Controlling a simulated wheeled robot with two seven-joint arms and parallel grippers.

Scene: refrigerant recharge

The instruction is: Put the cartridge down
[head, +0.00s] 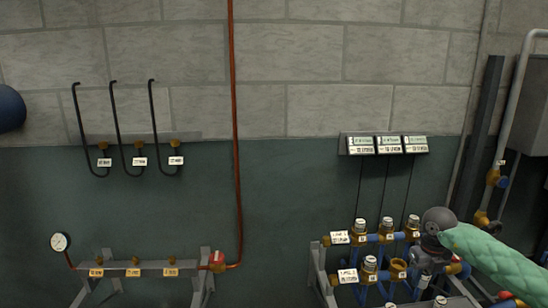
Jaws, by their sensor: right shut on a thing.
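My right gripper (424,265) is at the lower right, pointing down over the right-hand rack, and is shut on the cartridge. The cartridge is mostly hidden by the gripper and the rack parts, so its tilt and whether it touches the rack cannot be told. The rack (318,262) carries blue pipes with brass sockets. Silver-topped cartridges stand in the back row, one of them (360,226) at its left end. Another silver-topped cartridge (370,263) stands in the row in front. An open-looking brass socket (398,269) is just left of my right gripper. My left gripper is not in view.
A labelled display box (383,144) hangs on the wall above the rack. A left stand (135,271) carries a gauge (60,242) and a red valve (217,261). Hooked black pipes (115,130) and a red pipe (235,120) run on the wall. Space between the stands is clear.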

